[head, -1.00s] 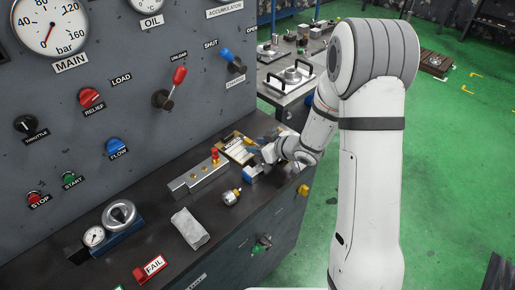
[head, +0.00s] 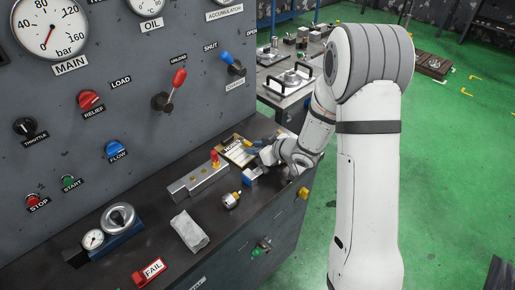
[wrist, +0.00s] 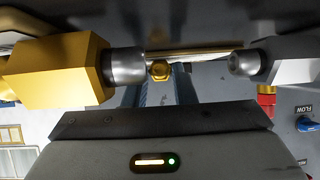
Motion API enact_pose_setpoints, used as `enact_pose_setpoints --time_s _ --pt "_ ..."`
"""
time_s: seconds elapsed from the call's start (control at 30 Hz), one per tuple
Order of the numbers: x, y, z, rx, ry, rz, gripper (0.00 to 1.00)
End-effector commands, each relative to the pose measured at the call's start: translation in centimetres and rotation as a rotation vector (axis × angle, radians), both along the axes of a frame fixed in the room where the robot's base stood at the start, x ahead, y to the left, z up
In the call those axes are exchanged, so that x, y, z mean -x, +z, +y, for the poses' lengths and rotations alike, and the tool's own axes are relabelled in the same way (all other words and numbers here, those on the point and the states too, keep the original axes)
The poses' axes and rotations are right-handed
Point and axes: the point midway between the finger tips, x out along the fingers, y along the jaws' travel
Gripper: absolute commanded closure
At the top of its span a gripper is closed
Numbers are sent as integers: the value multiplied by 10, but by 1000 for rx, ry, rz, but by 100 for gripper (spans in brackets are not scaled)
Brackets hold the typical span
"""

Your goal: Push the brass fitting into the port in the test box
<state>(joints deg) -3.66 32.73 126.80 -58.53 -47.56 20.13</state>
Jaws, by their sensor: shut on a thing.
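A grey block (wrist: 292,60) with a round steel mouth stands to the right, apart from the fitting. I take it as the test box, but cannot be sure. A large brass block (wrist: 55,72) with a steel nose is close on the left. The fitting's far side is hidden.
The control panel (head: 130,70) rises behind. Bare bench lies toward the front.

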Motion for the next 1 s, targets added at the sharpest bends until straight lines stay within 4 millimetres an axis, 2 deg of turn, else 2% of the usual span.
enact_pose_setpoints --time_s 1.0 --pt "0 8 1 0 1 0 100"
